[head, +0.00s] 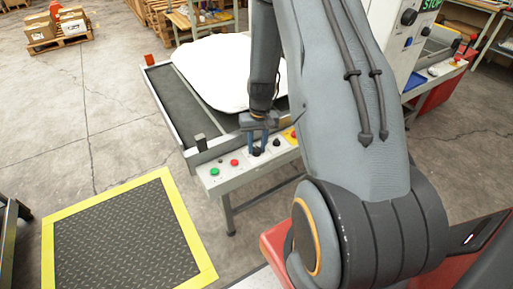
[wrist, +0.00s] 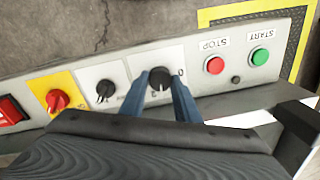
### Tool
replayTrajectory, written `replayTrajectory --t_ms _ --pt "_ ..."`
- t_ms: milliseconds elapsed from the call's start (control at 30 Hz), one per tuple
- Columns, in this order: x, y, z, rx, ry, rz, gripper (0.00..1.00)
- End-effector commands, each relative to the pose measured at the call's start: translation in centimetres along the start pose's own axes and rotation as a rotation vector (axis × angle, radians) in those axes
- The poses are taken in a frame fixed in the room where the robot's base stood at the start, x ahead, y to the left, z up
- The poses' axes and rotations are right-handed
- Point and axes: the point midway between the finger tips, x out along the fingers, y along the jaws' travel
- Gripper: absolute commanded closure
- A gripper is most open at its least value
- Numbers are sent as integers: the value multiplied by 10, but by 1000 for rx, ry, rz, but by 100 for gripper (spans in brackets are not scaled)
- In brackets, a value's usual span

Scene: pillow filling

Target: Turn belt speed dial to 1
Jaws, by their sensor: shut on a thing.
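A black dial (wrist: 160,77) on a white plate sits on the control panel (wrist: 195,85), with a 0 and a 2 partly visible beside it. My gripper (wrist: 158,84) has its two blue fingers on either side of this dial and is shut on it. In the head view my gripper (head: 258,148) points down at the panel from above. A smaller black dial (wrist: 105,89) is beside it, to the left in the wrist view. No name label for the gripped dial is readable, and its pointer setting is unclear.
A green START button (wrist: 260,55) and a red STOP button (wrist: 214,65) are to the right. A red knob on a yellow plate (wrist: 68,84) and a red switch (wrist: 12,110) are to the left. A white pillow-like sheet (head: 215,75) lies on the conveyor behind the panel.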

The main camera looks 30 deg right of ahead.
Motion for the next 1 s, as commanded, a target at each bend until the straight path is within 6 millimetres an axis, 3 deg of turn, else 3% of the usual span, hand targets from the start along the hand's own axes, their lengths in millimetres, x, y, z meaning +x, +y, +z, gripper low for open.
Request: replayTrajectory --t_ms 500,1000 --pt "0 -1 -2 -452 -24 0 94" --pt "0 -1 -2 -657 -37 0 94"
